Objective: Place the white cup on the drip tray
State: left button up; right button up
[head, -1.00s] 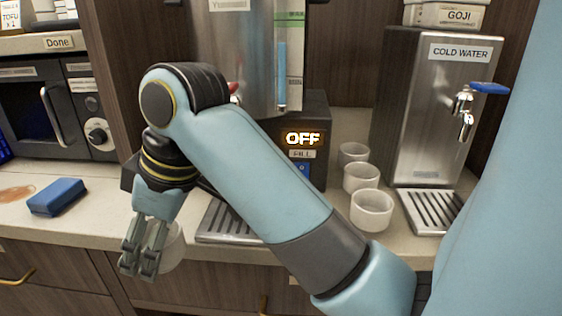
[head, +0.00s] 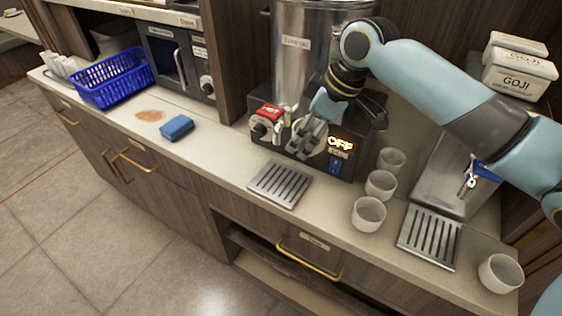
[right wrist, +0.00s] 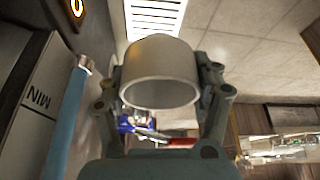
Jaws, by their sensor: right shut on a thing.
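My right gripper (head: 308,137) is in front of the dark boiler base, above and behind the slatted drip tray (head: 280,184). In the right wrist view its fingers are shut around a white cup (right wrist: 160,72), one finger on each side. A second slatted tray (head: 429,237) lies bare below the cold water dispenser. My left gripper is not in view.
Three white cups (head: 369,213) stand in a row right of the boiler tray, and another (head: 500,273) stands at the far right. The steel boiler (head: 300,60) has a red "HOT" tag (head: 270,111) and a lit "OFF" display (head: 341,143). A blue sponge (head: 177,127) lies left.

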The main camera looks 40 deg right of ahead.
aim_at(283, 183)
jog(key=shift+d+r, duration=0.35)
notch_tip(283, 183, down, 6)
jog(key=shift+r+b, duration=0.15)
jog(key=shift+b, duration=0.25)
notch_tip(283, 183, down, 8)
jog(key=b, duration=0.8)
jog(key=shift+w+b, duration=0.1)
jog(key=shift+b, duration=0.2)
jog(key=w+b, duration=0.1)
jog(key=w+a+b, duration=0.2)
jog(key=b, duration=0.1)
jog(key=shift+w+a+f, duration=0.15)
jog(key=shift+w+f, duration=0.15)
jog(key=shift+f, duration=0.05)
jog(key=shift+f+b, duration=0.4)
jog(key=shift+s, duration=0.1)
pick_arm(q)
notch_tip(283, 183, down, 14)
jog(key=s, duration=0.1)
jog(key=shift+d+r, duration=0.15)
pick_arm(e)
jog(key=shift+r, duration=0.1)
jog(key=o, duration=1.2)
jog(key=shift+f, duration=0.2)
